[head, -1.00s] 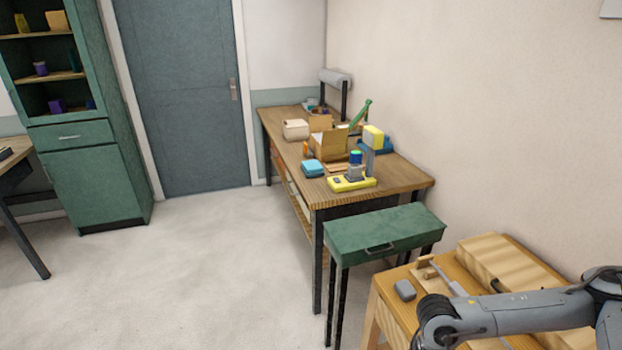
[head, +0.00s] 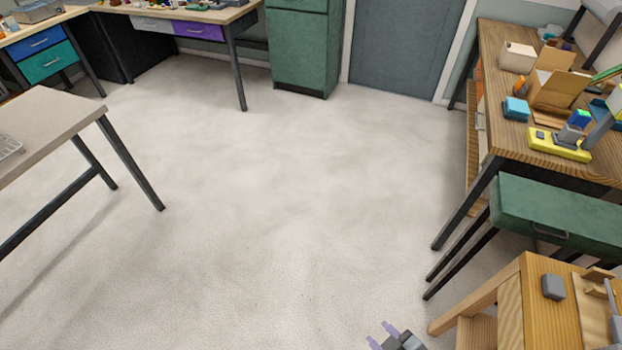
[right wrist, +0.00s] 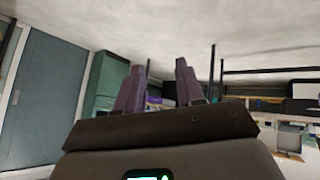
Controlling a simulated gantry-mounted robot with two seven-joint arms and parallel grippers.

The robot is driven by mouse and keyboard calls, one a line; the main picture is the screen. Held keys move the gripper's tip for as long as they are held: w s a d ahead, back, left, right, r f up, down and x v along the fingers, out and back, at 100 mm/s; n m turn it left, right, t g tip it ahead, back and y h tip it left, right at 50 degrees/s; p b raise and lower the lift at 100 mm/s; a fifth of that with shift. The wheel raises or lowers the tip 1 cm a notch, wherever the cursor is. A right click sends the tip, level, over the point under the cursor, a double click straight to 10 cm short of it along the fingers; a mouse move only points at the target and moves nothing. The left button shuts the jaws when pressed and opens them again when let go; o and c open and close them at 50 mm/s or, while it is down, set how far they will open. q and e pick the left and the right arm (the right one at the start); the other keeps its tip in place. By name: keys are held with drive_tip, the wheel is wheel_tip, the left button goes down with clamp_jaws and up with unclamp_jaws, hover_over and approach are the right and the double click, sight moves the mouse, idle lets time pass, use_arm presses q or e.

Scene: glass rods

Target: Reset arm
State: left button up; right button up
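My right gripper (head: 382,335) shows at the bottom edge of the head view, over the bare floor just left of the wooden workbench (head: 510,318). Its two purple fingers stand apart with nothing between them. The right wrist view also shows the fingers of this gripper (right wrist: 158,88) spread and empty, with the room beyond them. The rest of the right arm is out of the head view. My left gripper is in neither view. I cannot make out any glass rods.
A grey-topped table (head: 60,115) is at the left. A green cabinet (head: 303,45) and a door (head: 408,45) are at the back. The middle floor (head: 270,190) is clear.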

drive_tip(key=s+d+f+m+g+h, duration=0.2)
drive_tip(key=s+d+m+g, duration=0.2)
drive_tip(key=s+d+m, duration=0.15)
wheel_tip(320, 180, up, 26)
drive_tip(key=p, duration=2.7)
drive_tip(key=shift+s+a+r, duration=0.15)
drive_tip(key=shift+s, duration=0.05)
drive_tip(key=shift+m, duration=0.25)
